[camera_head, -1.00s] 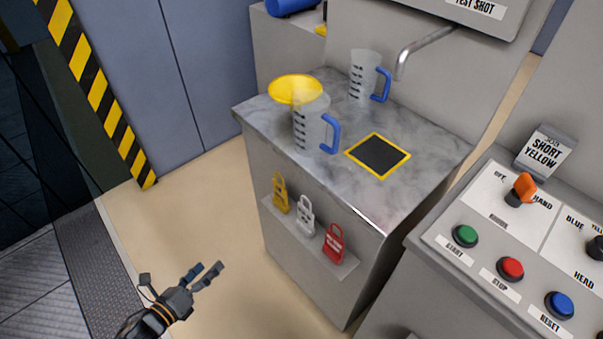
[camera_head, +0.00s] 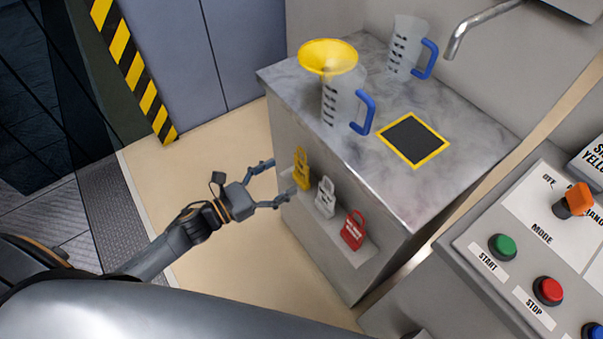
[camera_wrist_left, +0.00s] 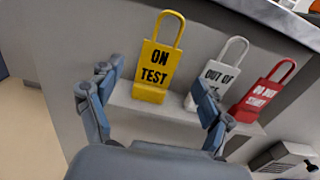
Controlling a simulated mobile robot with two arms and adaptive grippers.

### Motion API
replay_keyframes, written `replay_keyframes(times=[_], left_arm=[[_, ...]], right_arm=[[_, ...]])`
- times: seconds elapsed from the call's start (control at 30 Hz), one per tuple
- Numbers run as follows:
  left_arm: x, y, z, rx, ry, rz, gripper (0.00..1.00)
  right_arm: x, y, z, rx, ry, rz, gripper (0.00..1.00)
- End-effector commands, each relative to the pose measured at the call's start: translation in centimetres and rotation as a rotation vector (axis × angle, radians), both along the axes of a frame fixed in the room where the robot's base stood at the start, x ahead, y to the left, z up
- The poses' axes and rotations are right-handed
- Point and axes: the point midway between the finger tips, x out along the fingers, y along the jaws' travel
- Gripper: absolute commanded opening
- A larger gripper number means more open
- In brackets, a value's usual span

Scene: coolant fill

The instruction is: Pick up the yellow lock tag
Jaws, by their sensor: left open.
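The yellow lock tag (camera_head: 302,170) stands upright on a small ledge on the front of the cabinet, leftmost of three tags. In the left wrist view the yellow tag (camera_wrist_left: 155,65) reads "ON TEST" and has a loop on top. My left gripper (camera_head: 281,184) is open and empty, its fingers pointing at the yellow tag from the left. In the left wrist view the tag shows beyond and between the open fingers (camera_wrist_left: 155,100), apart from them. My right gripper is not in view.
A white tag (camera_head: 325,198) and a red tag (camera_head: 353,231) stand right of the yellow one on the ledge (camera_head: 352,257). Above, the countertop (camera_head: 425,190) holds a jug (camera_head: 340,103) with a yellow funnel (camera_head: 328,55) and another jug (camera_head: 405,48). A button panel (camera_head: 520,260) is at right.

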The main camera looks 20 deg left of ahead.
Motion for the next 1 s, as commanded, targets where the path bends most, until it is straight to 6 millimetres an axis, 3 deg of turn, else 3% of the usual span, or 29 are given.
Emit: replay_keyframes(times=[0.3, 0.6, 0.63, 0.9, 1.0], left_arm=[[3.7, -2.8, 0.1, -0.001, -0.002, 0.0, 0.79], [4.1, -3.2, 0.0, 0.0, 0.0, 0.0, 0.79], [4.1, -3.2, 0.0, 0.0, 0.0, 0.0, 0.77], [4.1, -3.2, 0.0, 0.0, 0.0, 0.001, 0.25], [4.1, -3.2, 0.0, -0.001, -0.001, 0.0, 0.25]], right_arm=[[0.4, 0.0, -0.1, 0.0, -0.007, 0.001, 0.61], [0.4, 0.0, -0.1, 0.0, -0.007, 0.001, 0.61], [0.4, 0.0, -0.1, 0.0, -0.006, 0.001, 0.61], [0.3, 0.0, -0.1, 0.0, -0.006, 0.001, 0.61], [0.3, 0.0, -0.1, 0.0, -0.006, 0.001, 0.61]])
